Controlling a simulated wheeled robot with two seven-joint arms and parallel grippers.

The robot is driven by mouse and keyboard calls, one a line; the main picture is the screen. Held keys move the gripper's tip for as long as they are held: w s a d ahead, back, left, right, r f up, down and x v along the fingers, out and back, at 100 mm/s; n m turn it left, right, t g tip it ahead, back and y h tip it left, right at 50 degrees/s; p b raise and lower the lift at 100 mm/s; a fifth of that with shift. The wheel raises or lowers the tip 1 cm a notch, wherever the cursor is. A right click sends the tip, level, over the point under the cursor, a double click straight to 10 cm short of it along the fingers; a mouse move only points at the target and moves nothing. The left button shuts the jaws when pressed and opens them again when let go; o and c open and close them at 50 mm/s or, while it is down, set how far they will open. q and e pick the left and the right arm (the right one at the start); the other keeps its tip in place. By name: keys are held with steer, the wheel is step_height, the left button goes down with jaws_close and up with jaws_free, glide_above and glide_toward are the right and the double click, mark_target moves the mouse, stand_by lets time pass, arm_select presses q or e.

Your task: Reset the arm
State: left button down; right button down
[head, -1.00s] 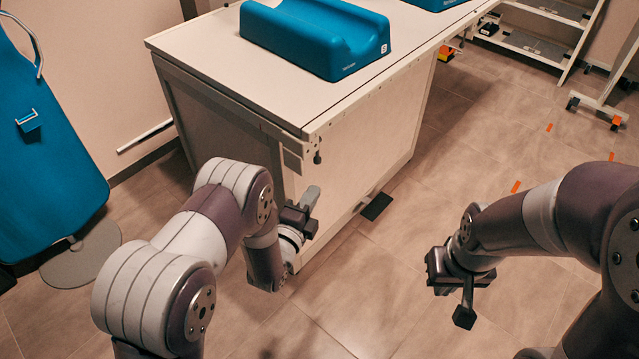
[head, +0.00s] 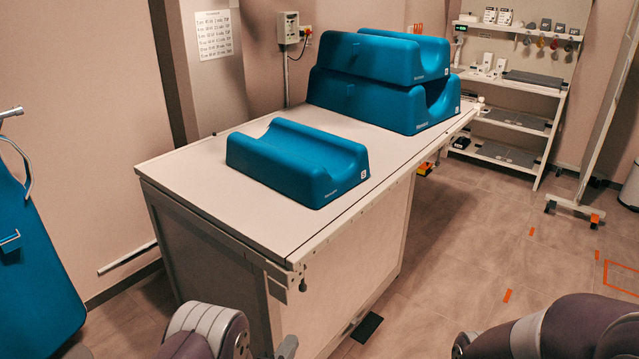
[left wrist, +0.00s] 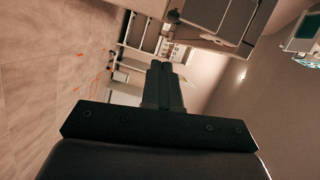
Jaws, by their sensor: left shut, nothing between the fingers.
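In the head view both of my arms come in at the bottom edge, the left one (head: 205,330) left of centre and the right one (head: 560,330) at the lower right. Only a grey tip of my left gripper (head: 287,347) shows there, low beside the table's near end. In the left wrist view the dark fingers of my left gripper (left wrist: 163,86) are together with nothing between them. The right gripper is below the head view's edge and hidden.
A white table (head: 200,165) stands ahead with a blue cradle cushion (head: 297,160) and two stacked blue cushions (head: 385,80). A blue apron-like item (head: 35,270) hangs at left. Shelves (head: 515,85) stand at the back right. Floor right of the table is largely clear.

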arm_select(q)
steer(key=s+a+f+n+g+y, duration=0.4)
steer(key=s+f+n+g, duration=0.4)
steer(key=f+n+g, duration=0.15)
steer(key=s+a+r+n+g+y, duration=0.1)
steer(key=s+a+r+n+g, duration=0.1)
steer(key=s+r+n+g, duration=0.3)
steer(key=s+a+r+n+g, duration=0.25)
steer(key=s+r+n, duration=0.25)
steer(key=s+r, duration=0.25)
step_height(320, 180, up, 23)
steer(key=w+a+t+p, duration=0.1)
steer(key=w+t+p, duration=0.1)
steer(key=p, duration=1.6)
steer(key=shift+w, duration=0.2)
